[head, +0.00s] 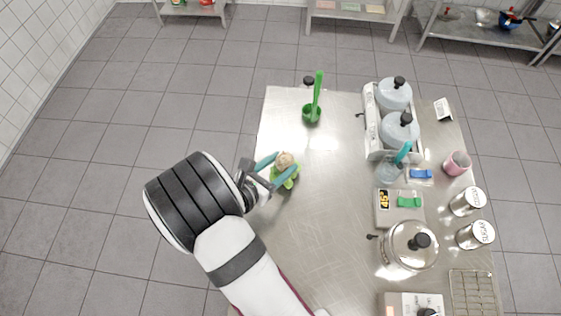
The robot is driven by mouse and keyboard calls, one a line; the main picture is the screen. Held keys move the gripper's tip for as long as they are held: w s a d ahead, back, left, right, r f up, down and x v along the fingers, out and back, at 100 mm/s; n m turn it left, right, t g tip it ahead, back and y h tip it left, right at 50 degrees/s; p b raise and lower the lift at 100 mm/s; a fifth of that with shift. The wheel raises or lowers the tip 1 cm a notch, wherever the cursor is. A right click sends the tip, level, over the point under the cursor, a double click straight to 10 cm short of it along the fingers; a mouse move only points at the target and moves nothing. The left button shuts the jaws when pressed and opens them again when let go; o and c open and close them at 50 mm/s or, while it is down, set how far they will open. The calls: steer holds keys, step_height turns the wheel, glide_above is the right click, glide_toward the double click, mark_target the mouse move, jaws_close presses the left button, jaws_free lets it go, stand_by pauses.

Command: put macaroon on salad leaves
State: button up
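A round beige macaroon (285,159) is near the left edge of the steel table, seen from above in the head view. Bright green salad leaves (287,180) show just below and around it. The macaroon appears to be over or on the leaves; whether it rests on them I cannot tell. My gripper (286,163) comes in from the left, with one teal finger on each side of the macaroon. The fingers are apart, but whether they press on it is too small to tell. The fingers hide part of the leaves.
A green cup with a green utensil (312,113) stands further back on the steel table (325,200). To the right are clear-domed containers (396,94), a scale (384,202), a lidded pot (411,245), jars (467,202) and a wire rack (472,291). The table's middle is clear.

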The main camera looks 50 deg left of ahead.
steer(key=o, duration=0.4)
